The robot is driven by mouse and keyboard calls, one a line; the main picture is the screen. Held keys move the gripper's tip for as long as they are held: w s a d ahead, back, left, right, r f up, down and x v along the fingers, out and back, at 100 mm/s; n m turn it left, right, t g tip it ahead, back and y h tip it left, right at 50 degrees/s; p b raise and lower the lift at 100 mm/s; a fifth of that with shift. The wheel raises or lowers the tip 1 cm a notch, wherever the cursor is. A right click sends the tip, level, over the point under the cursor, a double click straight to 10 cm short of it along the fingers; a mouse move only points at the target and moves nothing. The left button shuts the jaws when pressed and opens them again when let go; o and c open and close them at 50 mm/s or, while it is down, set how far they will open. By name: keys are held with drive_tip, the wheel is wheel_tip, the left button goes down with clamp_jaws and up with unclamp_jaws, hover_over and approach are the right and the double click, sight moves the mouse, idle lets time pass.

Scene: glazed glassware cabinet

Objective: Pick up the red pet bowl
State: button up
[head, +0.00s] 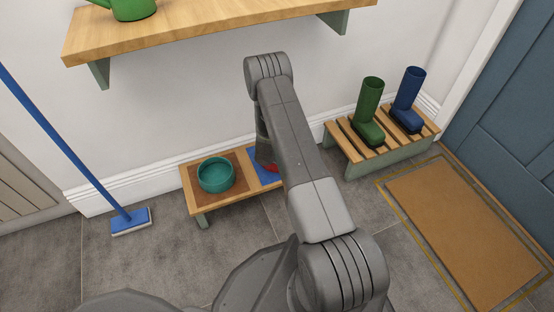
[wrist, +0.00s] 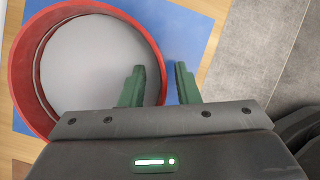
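The red pet bowl (wrist: 24,75) has a pale grey inside and fills the left of the wrist view. It sits on a blue mat (wrist: 203,40). In the head view only a small red piece of it (head: 271,167) shows beside my arm. My gripper (wrist: 161,72) is open, with dark green fingers. The left finger is over the inside of the bowl and the right finger is outside it, over the mat, with the bowl's right wall between them. Whether the fingertips reach below the rim, I cannot tell. In the head view my arm hides most of the gripper.
A teal bowl (head: 215,175) stands on a brown mat at the left of the low wooden bench (head: 190,185). A slatted rack (head: 352,149) with green and blue boots is to the right. A wooden shelf (head: 220,27) is above.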

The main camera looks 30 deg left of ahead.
clamp_jaws()
drive_tip(key=shift+r, duration=0.2)
